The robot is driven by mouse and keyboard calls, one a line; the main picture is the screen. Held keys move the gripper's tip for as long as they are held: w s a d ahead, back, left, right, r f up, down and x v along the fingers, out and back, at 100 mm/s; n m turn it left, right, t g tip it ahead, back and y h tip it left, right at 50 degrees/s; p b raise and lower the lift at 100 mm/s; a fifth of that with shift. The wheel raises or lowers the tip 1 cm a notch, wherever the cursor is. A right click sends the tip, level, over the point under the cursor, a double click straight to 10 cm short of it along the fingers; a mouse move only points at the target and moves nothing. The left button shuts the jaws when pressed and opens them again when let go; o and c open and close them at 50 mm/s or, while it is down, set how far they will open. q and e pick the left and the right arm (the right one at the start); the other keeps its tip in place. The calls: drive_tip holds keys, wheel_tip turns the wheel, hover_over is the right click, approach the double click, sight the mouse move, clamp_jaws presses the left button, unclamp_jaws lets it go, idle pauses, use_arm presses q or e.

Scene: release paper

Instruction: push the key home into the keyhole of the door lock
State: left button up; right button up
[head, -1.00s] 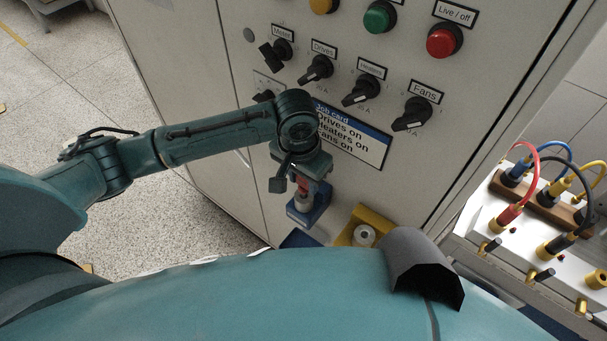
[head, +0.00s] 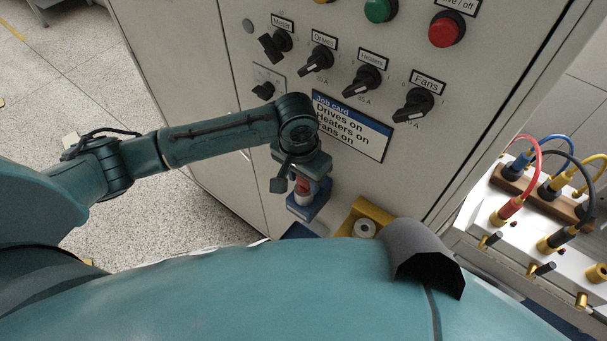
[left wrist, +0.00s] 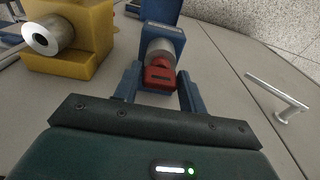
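A red key (left wrist: 160,75) is lined up with the silver cylinder (left wrist: 160,50) of a blue lock block (left wrist: 160,14). In the head view, the blue block (head: 309,212) stands low on the cabinet front, with the red key (head: 303,184) just above its silver cylinder. My left gripper (left wrist: 158,72) has a finger on each side of the key's red head and appears shut on it. How deep the key sits is hidden by its head. My right gripper is not in view.
A yellow block (left wrist: 88,48) with a silver cylinder and dark hole stands beside the blue one. A metal handle (left wrist: 277,95) sticks out on the other side. Black rotary knobs (head: 361,80) and a job card (head: 352,130) are above. A panel with cables (head: 520,215) is at right.

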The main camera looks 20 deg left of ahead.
use_arm(q)
drive_tip(key=o, duration=0.4)
wheel_tip(320, 180, up, 13)
drive_tip(key=s, duration=0.1)
drive_tip(key=shift+s+a, duration=0.15)
drive_tip(key=shift+a, duration=0.05)
idle(0.6)
